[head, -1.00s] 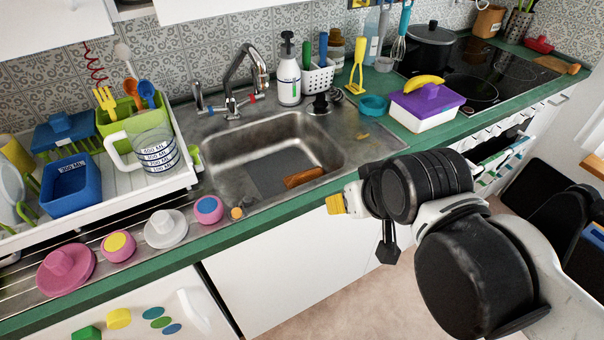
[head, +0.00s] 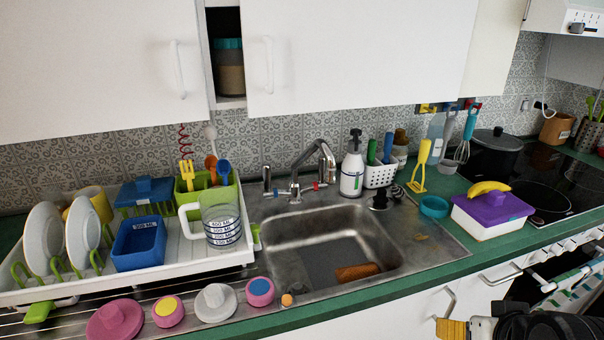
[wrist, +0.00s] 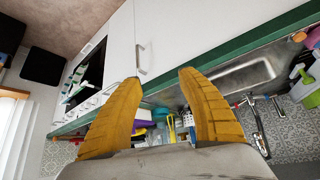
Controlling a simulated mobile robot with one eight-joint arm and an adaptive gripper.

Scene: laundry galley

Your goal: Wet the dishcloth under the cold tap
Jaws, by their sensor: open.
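The chrome tap (head: 322,158) stands behind the steel sink (head: 395,262). Its handles carry a blue mark on the left and a red one on the right. It also shows in the wrist view (wrist: 257,127). No water is visible. A striped green and white cloth (head: 573,292) hangs at the oven front on the right and shows in the wrist view (wrist: 84,78); I cannot tell if it is the dishcloth. My gripper (head: 452,328) is low at the bottom right, in front of the counter. Its yellow fingers are apart and empty in the wrist view (wrist: 158,88).
A brown object (head: 357,271) lies in the sink. A drying rack (head: 215,254) with dishes stands left, and several pink and white items line the front edge. A soap bottle (head: 352,170), utensil basket (head: 380,175) and purple-lidded box (head: 490,220) stand right of the tap.

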